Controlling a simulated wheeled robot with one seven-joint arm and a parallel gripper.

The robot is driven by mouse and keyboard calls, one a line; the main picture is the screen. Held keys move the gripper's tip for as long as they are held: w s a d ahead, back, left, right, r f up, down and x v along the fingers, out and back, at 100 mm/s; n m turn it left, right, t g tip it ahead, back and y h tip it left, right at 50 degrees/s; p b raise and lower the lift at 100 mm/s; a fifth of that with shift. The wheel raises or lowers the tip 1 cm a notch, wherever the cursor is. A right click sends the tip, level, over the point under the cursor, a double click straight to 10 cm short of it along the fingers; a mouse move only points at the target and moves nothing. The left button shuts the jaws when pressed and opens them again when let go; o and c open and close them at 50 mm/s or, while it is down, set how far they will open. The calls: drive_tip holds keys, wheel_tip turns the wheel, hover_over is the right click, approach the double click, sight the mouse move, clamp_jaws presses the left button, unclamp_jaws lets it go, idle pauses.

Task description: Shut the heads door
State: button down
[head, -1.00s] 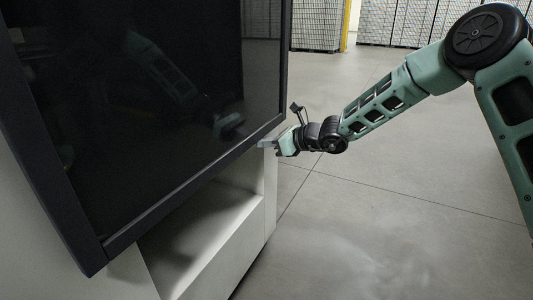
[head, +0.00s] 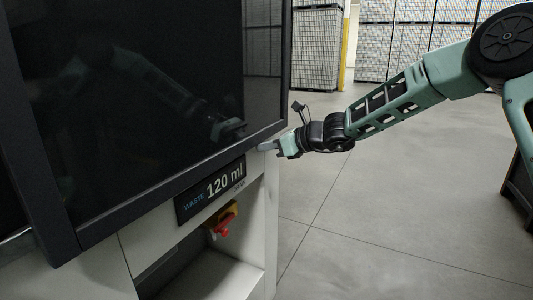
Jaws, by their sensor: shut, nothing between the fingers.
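The heads door (head: 140,110) is a large dark glass panel in a thick black frame, filling the left half of the head view. Its lower left corner stands out in front of the pale machine body, and its lower right corner is close to my gripper. My gripper (head: 266,147) is shut and empty, just at the right end of the door's lower edge. I cannot tell whether the fingertips touch the frame. The arm reaches in from the right and is mirrored in the glass.
Below the door, the pale cabinet (head: 257,215) carries a waste display (head: 211,188) reading 120 ml, and a red knob on a yellow mount (head: 222,222) above an open recess. Grey floor (head: 400,210) lies clear at right. Stacked pallets (head: 410,40) and a yellow post (head: 345,50) stand behind.

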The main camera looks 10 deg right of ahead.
sight(261, 136)
drive_tip(key=shift+r+p, duration=0.65)
drive_tip(key=shift+r, duration=0.85)
